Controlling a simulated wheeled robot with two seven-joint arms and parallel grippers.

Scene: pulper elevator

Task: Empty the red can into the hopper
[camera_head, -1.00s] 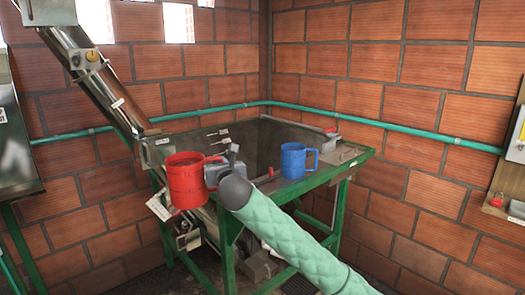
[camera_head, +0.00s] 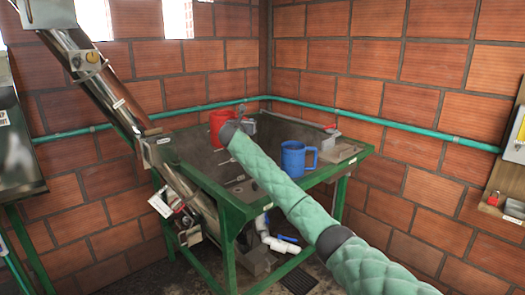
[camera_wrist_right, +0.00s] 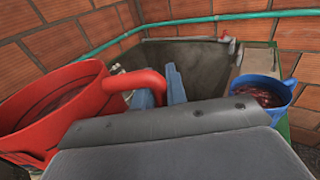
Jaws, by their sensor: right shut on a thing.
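The red can (camera_head: 218,121) is over the far part of the hopper (camera_head: 190,148), a grey metal basin in a green frame. In the head view my right arm partly hides it. The right wrist view shows the red can (camera_wrist_right: 50,112) at the left with dark red contents inside. My right gripper (camera_wrist_right: 160,88) is shut on its handle. In the head view the gripper (camera_head: 249,124) is small and partly hidden by its wrist. The hopper's grey inside (camera_wrist_right: 200,60) lies beyond the fingers. I cannot tell the can's exact tilt. My left gripper is out of view.
A blue can (camera_head: 293,158) with red contents stands on the hopper's right side, close to my right arm. A metal elevator tube (camera_head: 110,95) slopes down at the left. Brick walls and a green pipe (camera_head: 400,133) close off the back.

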